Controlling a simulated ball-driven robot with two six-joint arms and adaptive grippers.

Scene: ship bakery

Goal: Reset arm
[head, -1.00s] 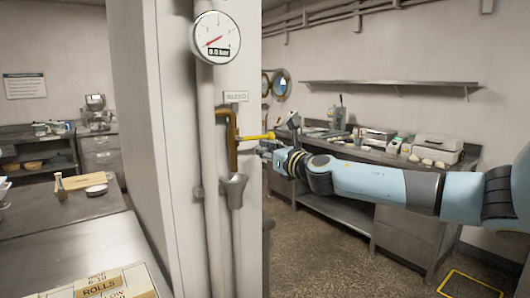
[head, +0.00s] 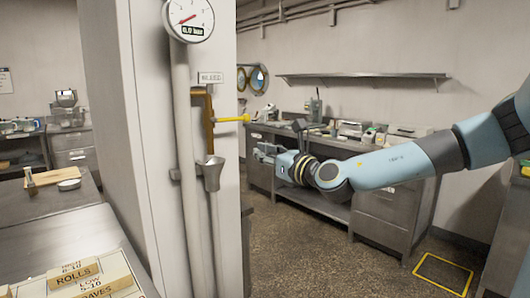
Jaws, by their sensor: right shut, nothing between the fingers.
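My right gripper (head: 262,152) is in the head view, at the end of my pale blue right arm that comes in from the right. It is shut and empty, and it shows below and to the right of the yellow valve handle (head: 232,119), apart from it in the picture. The handle sticks out to the right from a brass pipe (head: 208,118) on the white column (head: 135,130). My left gripper is not in view.
A gauge (head: 188,18) sits above a grey funnel (head: 211,174) on the column's pipes. A steel counter (head: 385,200) with trays and devices stands behind my arm. Wooden blocks (head: 90,278) lie at the lower left. The speckled floor is clear, with a yellow-outlined square (head: 443,274).

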